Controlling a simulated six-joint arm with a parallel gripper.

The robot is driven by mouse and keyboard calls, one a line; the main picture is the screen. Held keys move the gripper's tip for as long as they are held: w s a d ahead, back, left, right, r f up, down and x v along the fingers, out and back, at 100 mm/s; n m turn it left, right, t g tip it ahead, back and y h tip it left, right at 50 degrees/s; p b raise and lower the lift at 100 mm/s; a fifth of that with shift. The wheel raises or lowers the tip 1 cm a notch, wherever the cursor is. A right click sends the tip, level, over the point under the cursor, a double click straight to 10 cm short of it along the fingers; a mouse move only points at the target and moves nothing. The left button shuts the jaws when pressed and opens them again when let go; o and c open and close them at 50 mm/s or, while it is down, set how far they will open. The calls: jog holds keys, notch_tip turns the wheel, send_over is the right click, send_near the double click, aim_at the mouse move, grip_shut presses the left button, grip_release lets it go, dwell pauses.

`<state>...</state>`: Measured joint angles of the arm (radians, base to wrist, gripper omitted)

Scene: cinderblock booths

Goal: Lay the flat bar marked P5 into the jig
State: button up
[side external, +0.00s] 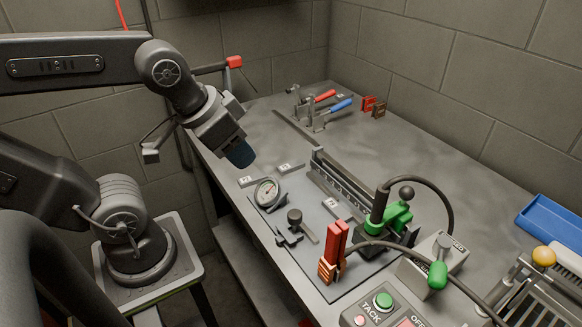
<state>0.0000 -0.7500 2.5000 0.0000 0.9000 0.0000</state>
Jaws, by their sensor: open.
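Small flat bars with white labels lie on the bench near the grey plate: one at the left edge (250,181), one just right of it (289,167) and one on the plate (331,205). The labels are too small to read, so I cannot tell which is P5. What looks like the jig is a long dark slotted rail (345,183) on the grey plate (310,255). My gripper (241,153) is above the bench's left edge, tilted down. It is open, holds nothing visible and is apart from the bars; its fingertips are hard to make out.
Red and blue toggle clamps (322,105) are at the back. A blue tray (552,222) is at right. The back middle of the bench is clear.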

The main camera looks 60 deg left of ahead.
jog(key=shift+o, duration=0.8)
jog(key=g, duration=0.6)
send_over(291, 165)
notch_tip(291, 165, down, 14)
jog(key=f, duration=0.1)
jog(key=shift+w+f, duration=0.1)
jog(key=shift+f, duration=2.7)
jog(key=shift+f, duration=1.5)
jog(key=c, duration=0.9)
